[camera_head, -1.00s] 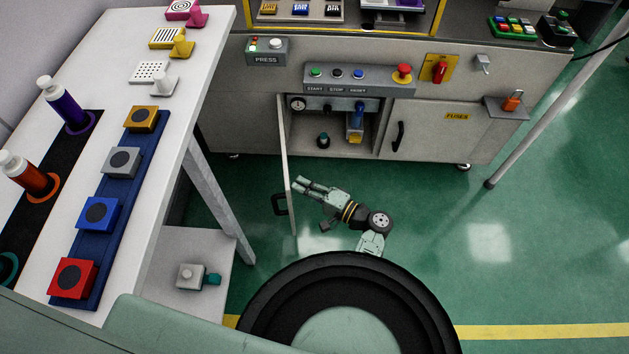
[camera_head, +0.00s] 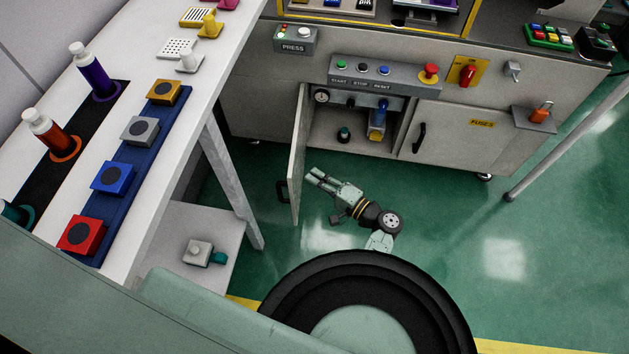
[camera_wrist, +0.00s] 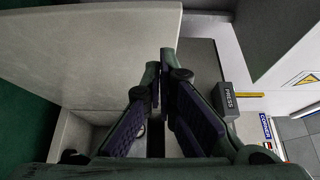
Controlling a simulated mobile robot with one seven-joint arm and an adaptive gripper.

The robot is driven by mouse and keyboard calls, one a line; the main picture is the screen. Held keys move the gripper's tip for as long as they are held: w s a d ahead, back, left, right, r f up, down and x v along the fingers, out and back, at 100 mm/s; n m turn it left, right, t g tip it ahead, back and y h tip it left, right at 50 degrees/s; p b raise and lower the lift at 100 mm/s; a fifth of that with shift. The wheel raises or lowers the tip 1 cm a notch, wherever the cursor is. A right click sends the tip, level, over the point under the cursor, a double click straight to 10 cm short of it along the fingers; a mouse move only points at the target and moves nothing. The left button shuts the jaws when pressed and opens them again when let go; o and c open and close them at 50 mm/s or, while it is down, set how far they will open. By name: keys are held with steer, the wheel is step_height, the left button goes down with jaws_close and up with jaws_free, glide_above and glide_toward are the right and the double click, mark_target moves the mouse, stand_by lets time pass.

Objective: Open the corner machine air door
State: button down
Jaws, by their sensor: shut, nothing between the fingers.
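The air door (camera_head: 298,150) is a grey panel hinged at the left side of the open cabinet compartment (camera_head: 350,132). It stands swung well out into the room. Its black handle (camera_head: 282,191) faces left, away from the compartment. My gripper (camera_head: 314,176) is shut and empty, just right of the door on its inner side, low in front of the opening. Contact with the door cannot be told. In the wrist view, my gripper (camera_wrist: 158,75) has its fingers together beside a large pale panel (camera_wrist: 100,50), which looks like the door.
A gauge (camera_head: 321,96) and a blue-and-yellow fitting (camera_head: 378,122) show in the compartment. The fuses door (camera_head: 455,140) to its right is closed. A white table (camera_head: 165,190) with a leg (camera_head: 230,175) stands left of the door. The green floor to the right is free.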

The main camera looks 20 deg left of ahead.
steer(key=s+p+v, duration=0.1)
steer(key=v, duration=0.9)
steer(key=shift+s, duration=0.2)
